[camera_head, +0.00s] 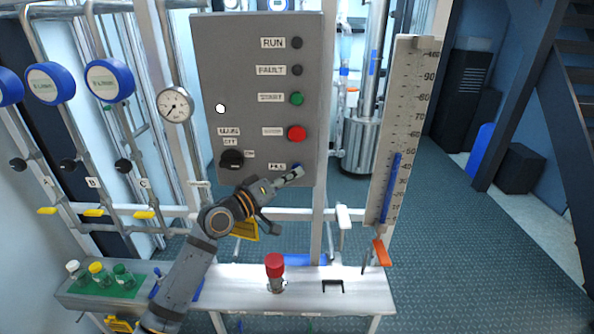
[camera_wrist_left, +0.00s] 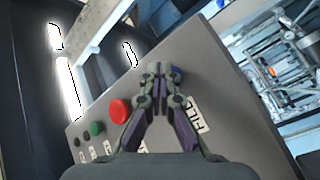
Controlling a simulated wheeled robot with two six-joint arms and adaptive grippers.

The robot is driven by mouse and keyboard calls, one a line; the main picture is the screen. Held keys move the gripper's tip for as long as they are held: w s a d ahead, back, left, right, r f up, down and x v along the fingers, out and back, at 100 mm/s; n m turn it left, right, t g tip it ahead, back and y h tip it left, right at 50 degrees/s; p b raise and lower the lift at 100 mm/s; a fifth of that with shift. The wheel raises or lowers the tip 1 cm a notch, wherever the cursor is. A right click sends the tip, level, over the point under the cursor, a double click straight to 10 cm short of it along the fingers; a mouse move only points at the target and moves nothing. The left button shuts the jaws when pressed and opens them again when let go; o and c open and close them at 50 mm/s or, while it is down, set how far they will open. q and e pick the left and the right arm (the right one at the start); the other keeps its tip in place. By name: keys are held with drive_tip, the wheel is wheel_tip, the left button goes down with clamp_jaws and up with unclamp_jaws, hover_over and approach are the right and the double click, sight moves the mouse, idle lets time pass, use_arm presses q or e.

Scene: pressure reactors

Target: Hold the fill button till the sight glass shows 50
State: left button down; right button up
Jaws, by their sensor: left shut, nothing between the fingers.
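The grey control panel (camera_head: 220,60) carries the blue fill button (camera_head: 298,166) at its lower right, mostly hidden by my left gripper (camera_head: 298,173). My left gripper is shut and empty, its fingertips at the button. In the left wrist view the closed fingertips (camera_wrist_left: 160,70) overlap the blue button (camera_wrist_left: 177,71), beside the FILL label (camera_wrist_left: 198,118); I cannot tell whether it is pressed in. The sight glass (camera_head: 412,95) stands right of the panel, tilted in the picture. Its blue column (camera_head: 391,185) tops out close to the 50 mark. My right gripper is not in view.
Above the fill button are the red button (camera_head: 297,133) and green start button (camera_head: 297,98). A black knob (camera_head: 232,159) sits at the panel's lower left. A gauge (camera_head: 174,104) and pipes stand left. An orange-handled valve (camera_head: 382,252) is below the sight glass.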

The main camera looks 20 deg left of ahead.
use_arm(q)
drive_tip(key=shift+s, duration=0.1)
drive_tip(key=shift+s+d+p, duration=0.2)
drive_tip(key=shift+s+p, duration=0.15)
drive_tip(key=shift+s, duration=0.35)
drive_tip(key=s+p, duration=0.1)
drive_tip(key=s, duration=0.1)
drive_tip(key=s+d+p, duration=0.1)
drive_tip(key=s, duration=0.1)
drive_tip(key=shift+s+d, duration=0.2)
drive_tip(key=shift+s, duration=0.2)
